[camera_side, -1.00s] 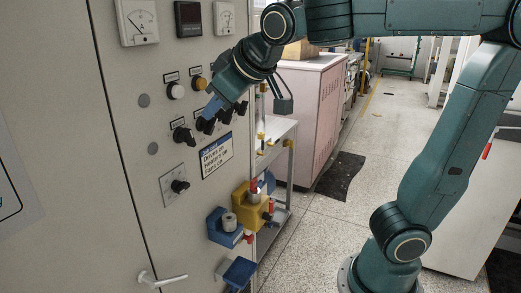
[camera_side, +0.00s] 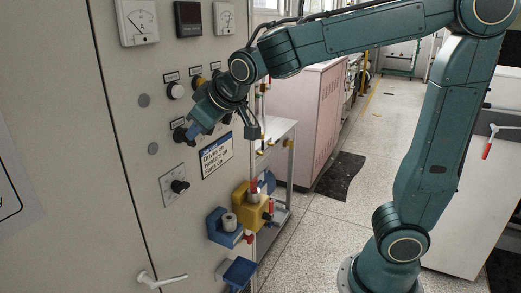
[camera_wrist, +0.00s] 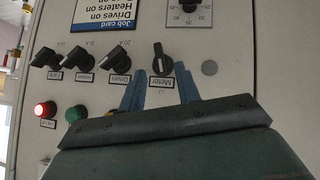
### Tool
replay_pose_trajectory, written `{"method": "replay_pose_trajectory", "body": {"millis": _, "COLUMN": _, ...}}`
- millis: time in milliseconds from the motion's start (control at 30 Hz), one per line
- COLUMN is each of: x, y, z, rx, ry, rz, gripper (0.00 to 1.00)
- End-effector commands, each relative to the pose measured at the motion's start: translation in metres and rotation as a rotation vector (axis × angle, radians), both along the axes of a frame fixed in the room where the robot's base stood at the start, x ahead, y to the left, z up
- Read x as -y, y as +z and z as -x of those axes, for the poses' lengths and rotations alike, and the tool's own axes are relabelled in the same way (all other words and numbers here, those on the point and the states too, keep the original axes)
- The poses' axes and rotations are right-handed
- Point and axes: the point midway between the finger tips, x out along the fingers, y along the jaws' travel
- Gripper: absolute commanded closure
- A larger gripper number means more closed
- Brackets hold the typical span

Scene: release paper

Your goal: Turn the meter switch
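The meter switch (camera_wrist: 162,57) is a black rotary knob above a label reading "Meter" in the upside-down wrist view. Its pointer stands roughly vertical there. In the side view it is the leftmost black switch (camera_side: 180,134) of its row, just left of my fingertips. My gripper (camera_wrist: 157,76) is open and empty, its two blue fingers apart. In the wrist view the knob appears between and just beyond the fingertips; I cannot tell whether they touch it. In the side view my gripper (camera_side: 191,131) is close to the panel and hides part of the switch row.
More black switches (camera_wrist: 118,59) stand close beside it in the same row. A red lamp (camera_wrist: 44,109) and a green lamp (camera_wrist: 75,113) sit near. A lower knob (camera_side: 180,186), a job card (camera_side: 216,156) and blue and yellow holders (camera_side: 250,207) are on the panel.

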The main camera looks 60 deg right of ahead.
Motion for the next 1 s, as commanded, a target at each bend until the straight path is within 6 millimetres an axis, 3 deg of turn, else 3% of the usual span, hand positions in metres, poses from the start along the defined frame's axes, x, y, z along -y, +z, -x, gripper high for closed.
{"method": "replay_pose_trajectory", "body": {"millis": 400, "x": 0.008, "y": -0.030, "z": -0.031, "rx": -0.001, "ry": -0.001, "rz": -0.001, "gripper": 0.67}}
{"method": "replay_pose_trajectory", "body": {"millis": 833, "x": 0.009, "y": -0.033, "z": -0.034, "rx": 0.001, "ry": 0.000, "rz": 0.000, "gripper": 0.67}}
{"method": "replay_pose_trajectory", "body": {"millis": 1000, "x": 0.009, "y": -0.033, "z": -0.034, "rx": 0.001, "ry": 0.000, "rz": 0.000, "gripper": 1.00}}
